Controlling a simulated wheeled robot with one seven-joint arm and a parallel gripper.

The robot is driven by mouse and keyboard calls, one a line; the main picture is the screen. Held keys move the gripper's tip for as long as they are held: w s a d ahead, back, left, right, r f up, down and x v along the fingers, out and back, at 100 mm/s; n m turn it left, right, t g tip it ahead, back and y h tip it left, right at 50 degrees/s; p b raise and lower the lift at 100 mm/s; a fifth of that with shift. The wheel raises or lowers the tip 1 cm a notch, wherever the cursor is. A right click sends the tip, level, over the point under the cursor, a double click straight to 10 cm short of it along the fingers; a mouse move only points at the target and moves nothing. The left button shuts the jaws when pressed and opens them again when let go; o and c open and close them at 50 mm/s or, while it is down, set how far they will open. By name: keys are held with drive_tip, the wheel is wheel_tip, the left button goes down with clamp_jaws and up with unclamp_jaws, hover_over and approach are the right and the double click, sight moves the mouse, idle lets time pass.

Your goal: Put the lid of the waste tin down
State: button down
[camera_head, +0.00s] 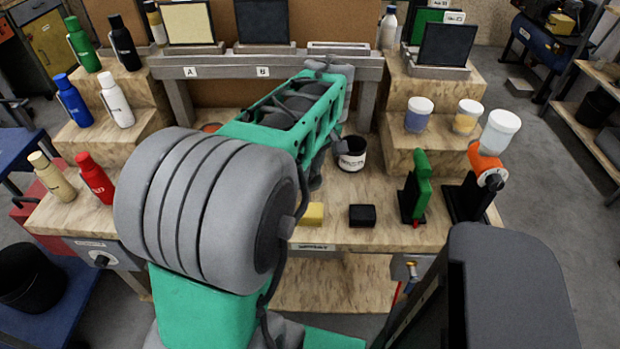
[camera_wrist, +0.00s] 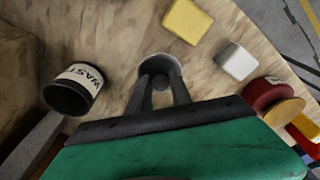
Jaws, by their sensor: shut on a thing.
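The waste tin (camera_wrist: 80,78) is a dark can with a white label, at the left of the wrist view. Its dark mouth looks open. It also shows in the head view (camera_head: 352,160) on the bench, just right of my arm. My gripper (camera_wrist: 160,92) is in the middle of the wrist view, its fingers close together on the lid (camera_wrist: 158,62). The lid is a round, greyish disc with a pale rim, beside the tin and apart from it. I cannot tell whether the lid touches the bench. In the head view my arm hides most of the gripper and the lid.
A green fixture (camera_head: 420,185) and an orange device (camera_head: 485,165) stand to the right. Bottles and jars stand on side steps. Some bare wood surrounds the lid.

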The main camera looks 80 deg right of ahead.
sight(311, 173)
drive_tip(key=shift+d+f, duration=0.1)
drive_tip(key=shift+f, duration=1.8)
drive_tip(key=c, duration=1.2)
unclamp_jaws()
drive_tip(key=shift+o, duration=0.2)
